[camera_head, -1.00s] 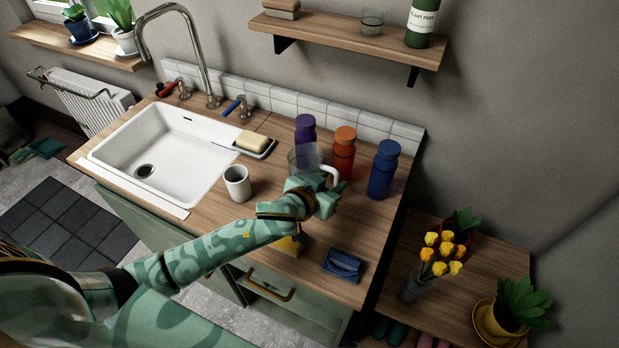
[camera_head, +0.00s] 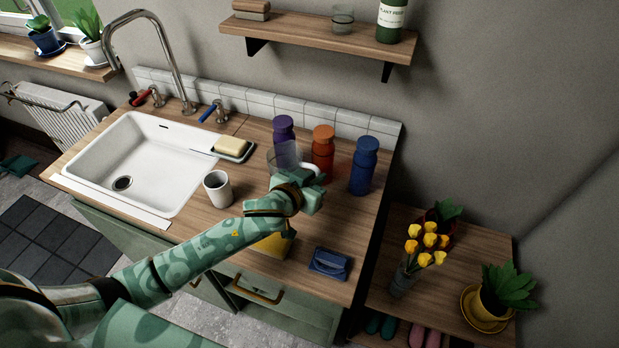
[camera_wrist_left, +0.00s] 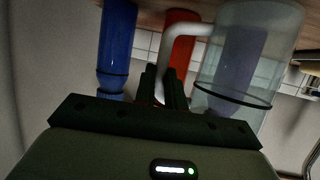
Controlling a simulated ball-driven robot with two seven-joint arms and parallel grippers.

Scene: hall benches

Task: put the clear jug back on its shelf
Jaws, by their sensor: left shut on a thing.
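The clear jug (camera_head: 284,156) is a see-through cylinder with a white handle, in front of the purple bottle. It also shows in the left wrist view (camera_wrist_left: 245,70), where the picture is turned over. My left gripper (camera_head: 314,186) is at the jug's right side, shut on its white handle. In the left wrist view the dark fingers (camera_wrist_left: 162,88) meet at the handle. I cannot tell whether the jug's base touches the worktop. The wooden wall shelf (camera_head: 300,37) is above and behind. My right gripper is out of view.
Purple (camera_head: 283,128), orange (camera_head: 323,152) and blue (camera_head: 363,168) bottles stand close behind and right of the jug. A mug (camera_head: 217,190) stands left, near the sink (camera_head: 150,165). The shelf holds a glass (camera_head: 342,20), green bottle (camera_head: 391,20) and stacked blocks (camera_head: 251,10), with gaps between.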

